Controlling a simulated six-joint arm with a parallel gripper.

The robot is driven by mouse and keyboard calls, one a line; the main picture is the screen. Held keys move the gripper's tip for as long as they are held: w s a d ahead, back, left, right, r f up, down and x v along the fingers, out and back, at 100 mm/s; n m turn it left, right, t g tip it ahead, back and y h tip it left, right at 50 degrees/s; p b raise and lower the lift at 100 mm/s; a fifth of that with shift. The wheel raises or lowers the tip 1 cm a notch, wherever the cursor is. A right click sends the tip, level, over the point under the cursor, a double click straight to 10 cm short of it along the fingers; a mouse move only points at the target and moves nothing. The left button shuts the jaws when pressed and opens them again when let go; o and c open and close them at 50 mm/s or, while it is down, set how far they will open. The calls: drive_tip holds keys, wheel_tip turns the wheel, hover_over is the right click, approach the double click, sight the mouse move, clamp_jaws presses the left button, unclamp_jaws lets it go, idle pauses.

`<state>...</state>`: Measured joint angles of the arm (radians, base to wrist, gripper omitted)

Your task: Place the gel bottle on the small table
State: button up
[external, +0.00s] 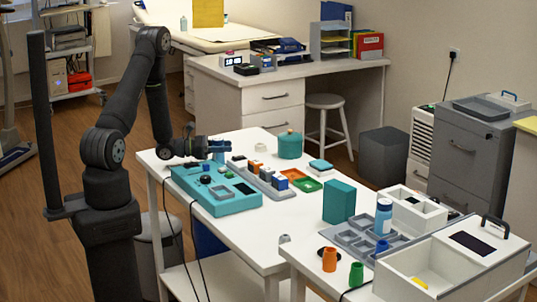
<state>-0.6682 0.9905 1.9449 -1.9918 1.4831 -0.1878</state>
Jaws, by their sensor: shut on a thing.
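My gripper (213,147) is at the left part of a white table (232,242), just above the far end of a teal device. It is shut on a small light-blue thing (218,156), mostly hidden by the fingers; I cannot tell whether this is the gel bottle. A small pale bottle (183,23) stands on the bed at the back. Which table is the small table is not clear.
The teal device (232,203), a grey rack (262,180) of small blocks, a teal round pot (289,145) and a teal box (339,201) occupy the white table. An orange cup (329,259), a green cup (356,273) and a white bin (400,270) stand at front right.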

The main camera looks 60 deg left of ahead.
drive_tip(key=shift+f, duration=0.2)
drive_tip(key=shift+f, duration=0.1)
drive_tip(key=o, duration=1.1)
drive_tip(key=shift+s+a, duration=0.15)
drive_tip(key=shift+s, duration=0.15)
drive_tip(key=v, duration=1)
drive_tip(key=shift+s, duration=0.15)
drive_tip(key=shift+o, duration=0.6)
drive_tip(key=shift+s+a, duration=0.25)
drive_tip(key=shift+s, duration=0.25)
